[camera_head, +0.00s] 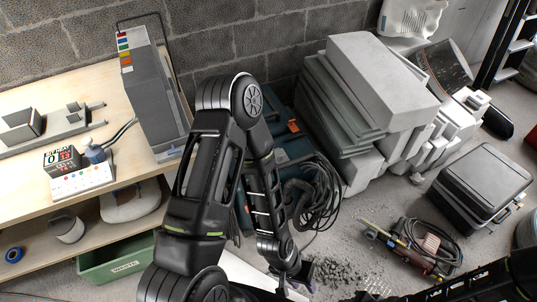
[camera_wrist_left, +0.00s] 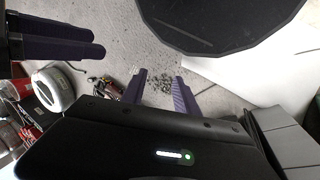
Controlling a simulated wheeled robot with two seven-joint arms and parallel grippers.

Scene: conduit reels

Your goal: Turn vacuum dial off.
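A dark teal box-shaped body with an orange part (camera_head: 293,127), which looks like the vacuum, stands on the floor by the wall. My left arm hides much of it. A dark ribbed hose (camera_head: 312,200) lies coiled in front of it. I cannot make out the dial. My left gripper (camera_head: 302,274) is low in front of the hose, mostly hidden by its own arm. In the left wrist view its purple fingers (camera_wrist_left: 161,76) are apart with nothing between them. Purple fingers of my right gripper (camera_wrist_left: 58,38) show at the upper left there; their gap is unclear.
A wooden bench (camera_head: 20,105) with a grey tower unit (camera_head: 155,95) and a digital counter (camera_head: 62,160) is at the left. A green crate (camera_head: 115,262) is below. Stacked slabs (camera_head: 375,80), a black case (camera_head: 485,178) and a corded tool (camera_head: 425,245) are at the right. Rubble (camera_head: 335,272) litters the floor.

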